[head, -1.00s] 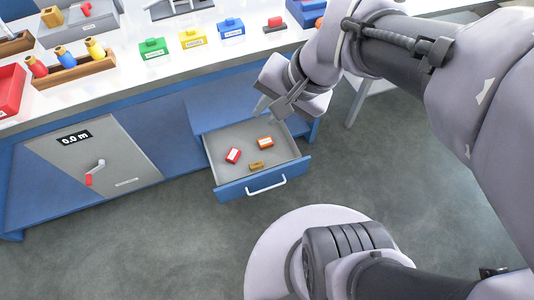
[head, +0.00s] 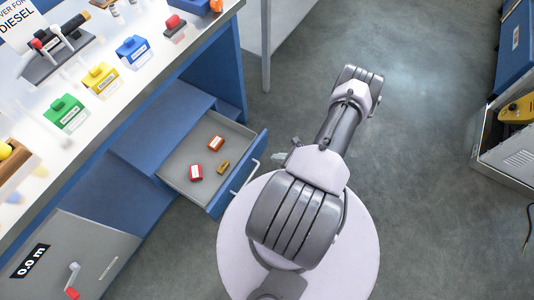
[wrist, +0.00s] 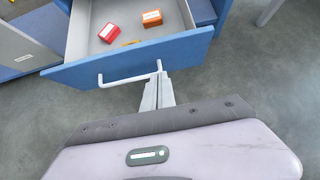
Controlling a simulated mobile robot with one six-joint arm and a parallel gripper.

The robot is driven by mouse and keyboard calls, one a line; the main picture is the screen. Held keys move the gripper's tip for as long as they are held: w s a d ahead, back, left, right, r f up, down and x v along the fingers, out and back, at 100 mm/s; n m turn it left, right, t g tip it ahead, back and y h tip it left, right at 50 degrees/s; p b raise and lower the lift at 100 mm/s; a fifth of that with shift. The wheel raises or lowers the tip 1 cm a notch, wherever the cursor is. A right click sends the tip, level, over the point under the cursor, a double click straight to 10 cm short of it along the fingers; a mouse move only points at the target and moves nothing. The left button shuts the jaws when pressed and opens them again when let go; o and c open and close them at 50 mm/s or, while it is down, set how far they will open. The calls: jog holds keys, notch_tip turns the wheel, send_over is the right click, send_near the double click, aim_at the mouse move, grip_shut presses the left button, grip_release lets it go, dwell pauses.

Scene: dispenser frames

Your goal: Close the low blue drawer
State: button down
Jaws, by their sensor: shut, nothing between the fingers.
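The low blue drawer (head: 222,200) is pulled open under the workbench, with a grey interior and a pale bar handle (head: 246,177). In the wrist view its blue front (wrist: 190,49) and handle (wrist: 125,80) face me. Inside lie a red block (head: 196,172), an orange block (head: 216,143) and a small yellow-brown block (head: 223,167). My gripper (wrist: 159,78) is shut and empty, in front of the drawer at the handle's right end. I cannot tell whether the fingertips touch it. In the head view the gripper (head: 279,158) is small and partly hidden by my arm.
Above is a white worktop with green (head: 65,112), yellow (head: 101,78) and blue (head: 133,48) labelled blocks. A grey panel with a crank (head: 73,275) is at lower left. The floor to the right is clear up to a grey cabinet (head: 507,150).

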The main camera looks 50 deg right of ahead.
aim_at(252, 153)
jog(key=w+f+b, duration=0.1)
jog(key=w, duration=0.2)
jog(key=w+f+b, duration=0.2)
jog(key=w, duration=0.1)
jog(key=w+f+b, duration=0.1)
jog(key=w+f, duration=0.1)
jog(key=w, duration=0.1)
jog(key=shift+w+a+f+b, duration=0.15)
jog(key=shift+a+b, duration=0.15)
jog(key=shift+a, duration=0.1)
